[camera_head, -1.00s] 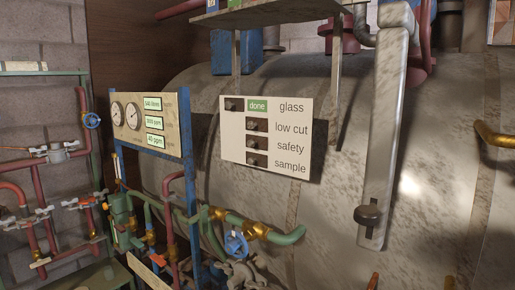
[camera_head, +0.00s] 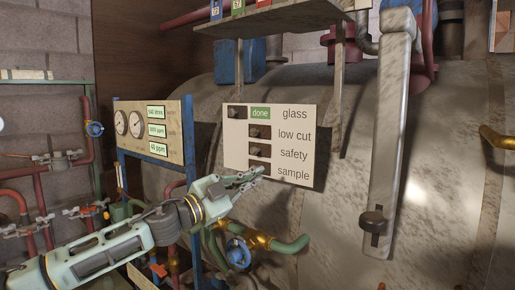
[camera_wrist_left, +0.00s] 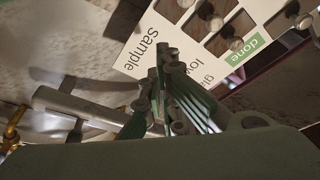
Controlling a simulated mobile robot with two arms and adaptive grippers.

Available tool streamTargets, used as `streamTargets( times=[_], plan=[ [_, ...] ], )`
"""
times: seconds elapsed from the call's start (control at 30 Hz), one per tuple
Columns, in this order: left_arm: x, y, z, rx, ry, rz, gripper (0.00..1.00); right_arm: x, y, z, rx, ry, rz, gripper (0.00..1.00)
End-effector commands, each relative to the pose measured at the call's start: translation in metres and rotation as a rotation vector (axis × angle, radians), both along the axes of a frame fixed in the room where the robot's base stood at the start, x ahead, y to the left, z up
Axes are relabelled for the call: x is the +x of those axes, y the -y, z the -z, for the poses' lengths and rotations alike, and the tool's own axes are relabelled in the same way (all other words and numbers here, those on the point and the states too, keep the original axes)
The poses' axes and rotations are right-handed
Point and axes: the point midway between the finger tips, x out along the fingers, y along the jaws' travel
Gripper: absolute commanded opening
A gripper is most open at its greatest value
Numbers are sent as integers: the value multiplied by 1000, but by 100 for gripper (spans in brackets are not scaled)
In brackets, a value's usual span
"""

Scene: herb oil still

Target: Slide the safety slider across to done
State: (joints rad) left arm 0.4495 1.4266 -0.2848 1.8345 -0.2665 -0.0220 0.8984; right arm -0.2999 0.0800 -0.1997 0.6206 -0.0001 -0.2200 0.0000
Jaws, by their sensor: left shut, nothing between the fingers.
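The safety slider (camera_head: 255,151) is a small dark knob in a dark slot on the white panel, left of the word safety. No done label shows in its row. In the left wrist view its knob appears to be the middle one of the lower three (camera_wrist_left: 214,22). My left gripper (camera_head: 257,174) is shut and empty in front of the panel, its tips by the sample row, just below the safety row. The tips also show in the left wrist view (camera_wrist_left: 163,52). The sample slider is partly hidden behind them. I cannot tell whether the tips touch the panel.
The glass slider (camera_head: 236,113) is at the left of its row, with a green done label (camera_head: 261,113) showing. The low cut slider (camera_head: 257,131) is above safety. A gauge board (camera_head: 150,132) stands left, green pipes (camera_head: 290,245) below, and a long lever plate (camera_head: 390,140) right.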

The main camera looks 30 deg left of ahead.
Motion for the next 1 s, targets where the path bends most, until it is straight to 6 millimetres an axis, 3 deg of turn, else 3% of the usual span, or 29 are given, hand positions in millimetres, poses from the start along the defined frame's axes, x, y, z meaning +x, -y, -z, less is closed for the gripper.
streamTargets(
  times=[0.03,0.1,0.23,0.37,0.67,1.0],
  plan=[
    [-7,-11,-27,42,19,9,0,0,0,0,0,0,0,0],
    [-17,-20,-50,76,28,26,0,0,0,0,0,0,0,0],
    [-28,-28,-73,108,33,42,0,0,0,0,0,0,0,0],
    [-27,-29,-80,111,32,46,0,0,0,-8,0,0,0,0],
    [-5,-19,-89,108,33,49,0,0,0,-50,0,-1,0,0],
    [38,-4,-98,106,35,46,0,0,0,-96,0,-1,0,0]
  ],
)
